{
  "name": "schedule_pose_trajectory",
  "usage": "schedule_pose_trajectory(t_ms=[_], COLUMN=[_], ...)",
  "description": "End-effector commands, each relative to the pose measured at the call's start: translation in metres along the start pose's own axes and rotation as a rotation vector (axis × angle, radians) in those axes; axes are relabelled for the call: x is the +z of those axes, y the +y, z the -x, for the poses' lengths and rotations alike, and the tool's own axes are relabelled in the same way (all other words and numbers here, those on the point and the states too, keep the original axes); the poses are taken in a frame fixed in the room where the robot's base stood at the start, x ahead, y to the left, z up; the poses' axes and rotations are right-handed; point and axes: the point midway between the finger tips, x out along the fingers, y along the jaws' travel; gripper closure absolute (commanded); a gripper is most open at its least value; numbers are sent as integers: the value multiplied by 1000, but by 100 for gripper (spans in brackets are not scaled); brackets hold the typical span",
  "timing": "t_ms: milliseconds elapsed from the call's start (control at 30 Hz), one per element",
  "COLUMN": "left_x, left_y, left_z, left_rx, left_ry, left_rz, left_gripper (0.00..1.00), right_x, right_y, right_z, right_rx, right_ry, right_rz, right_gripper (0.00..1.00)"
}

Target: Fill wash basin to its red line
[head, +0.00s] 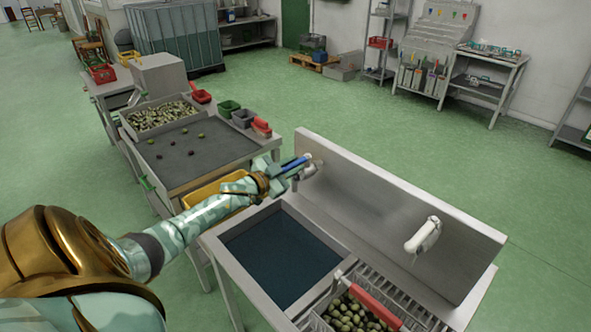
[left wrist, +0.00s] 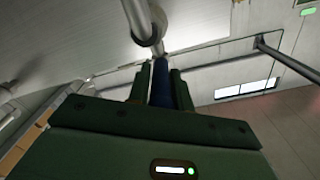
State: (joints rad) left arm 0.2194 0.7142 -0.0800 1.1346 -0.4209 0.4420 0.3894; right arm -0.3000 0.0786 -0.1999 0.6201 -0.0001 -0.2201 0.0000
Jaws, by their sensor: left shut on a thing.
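The wash basin (head: 335,250) is a square metal sink in front of me in the head view, dark blue inside. I cannot tell the water level, and I see no red line. A blue tap lever (head: 296,162) sticks out from the metal tap (head: 309,171) at the back left of the basin. My left gripper (head: 286,167) is shut on this lever. In the left wrist view the blue lever (left wrist: 162,88) sits between the two dark fingers, below a metal pipe (left wrist: 143,22). My right gripper is not in view.
A basket of green olives (head: 352,318) with a red handle (head: 372,300) stands on the slotted drainer right of the basin. A white fitting (head: 422,236) is on the tall splashback (head: 375,205). A sorting table (head: 190,172) with olives stands behind left.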

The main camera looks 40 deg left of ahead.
Motion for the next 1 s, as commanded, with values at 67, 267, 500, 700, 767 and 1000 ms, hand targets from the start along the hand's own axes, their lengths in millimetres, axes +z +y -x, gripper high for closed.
schedule_pose_trajectory(t_ms=[67, 267, 500, 700, 767, 1000], left_x=[0, -1, 0, 0, 0, 0], left_y=[-2, -2, -1, -1, -1, -1], left_z=[0, 0, 0, 6, 13, 70], left_rx=[1, -1, 0, 1, 2, 3], left_ry=[1, 1, 0, -1, -2, -4], left_rz=[1, 1, 0, 0, 0, 1], left_gripper=[100, 100, 61, 61, 61, 61], right_x=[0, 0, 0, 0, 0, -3], right_y=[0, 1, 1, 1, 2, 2], right_z=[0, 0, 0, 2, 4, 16], right_rx=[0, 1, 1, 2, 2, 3], right_ry=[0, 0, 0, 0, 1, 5], right_rz=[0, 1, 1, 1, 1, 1], right_gripper=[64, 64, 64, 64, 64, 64])
